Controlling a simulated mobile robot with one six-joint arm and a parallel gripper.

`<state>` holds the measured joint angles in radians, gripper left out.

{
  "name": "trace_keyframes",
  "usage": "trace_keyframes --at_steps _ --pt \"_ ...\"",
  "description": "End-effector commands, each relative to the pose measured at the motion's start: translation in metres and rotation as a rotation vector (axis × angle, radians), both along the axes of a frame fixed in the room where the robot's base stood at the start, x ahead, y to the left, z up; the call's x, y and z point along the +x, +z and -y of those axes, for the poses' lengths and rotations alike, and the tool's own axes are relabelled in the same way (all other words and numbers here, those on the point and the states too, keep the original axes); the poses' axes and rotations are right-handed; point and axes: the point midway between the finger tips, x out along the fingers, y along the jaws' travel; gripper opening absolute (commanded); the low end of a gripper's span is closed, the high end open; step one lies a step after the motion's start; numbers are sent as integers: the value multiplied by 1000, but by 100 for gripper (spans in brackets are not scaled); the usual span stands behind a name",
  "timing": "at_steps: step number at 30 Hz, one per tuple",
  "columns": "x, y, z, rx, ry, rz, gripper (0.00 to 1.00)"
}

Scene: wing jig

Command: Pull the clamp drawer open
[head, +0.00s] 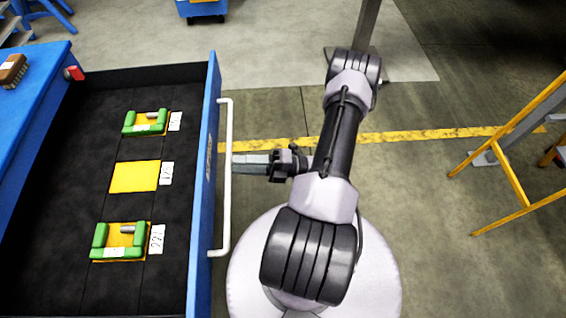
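The clamp drawer (122,95) stands open at the left of the head view, its dark inside showing from above. Its blue front panel (199,235) carries a long white bar handle (227,212). Two green clamps lie in it on yellow patches: one at the back (130,124) and one at the front (99,238). A bare yellow patch (135,177) lies between them. My gripper (238,160) points left, with its fingertips at the middle of the handle. I cannot tell whether the fingers touch or grip the bar, or how far apart they are.
A blue bench top (32,85) with a brown brush (12,70) on it is at the left. A yellow rail frame (515,165) stands at the right. Open floor (440,230) with a yellow line lies between my arm and the frame.

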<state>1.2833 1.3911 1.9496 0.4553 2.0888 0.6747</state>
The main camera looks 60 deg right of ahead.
Motion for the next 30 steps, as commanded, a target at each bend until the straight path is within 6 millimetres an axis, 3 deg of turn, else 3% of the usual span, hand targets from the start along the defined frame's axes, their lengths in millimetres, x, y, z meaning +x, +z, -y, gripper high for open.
trace_keyframes --at_steps 6,12,18,30 --pt "-56 -13 44 -3 -7 1 35" --pt "-93 -23 72 -2 -4 1 35" --pt "-105 -26 81 -1 0 0 35" --pt "-103 -25 81 -12 8 1 35"
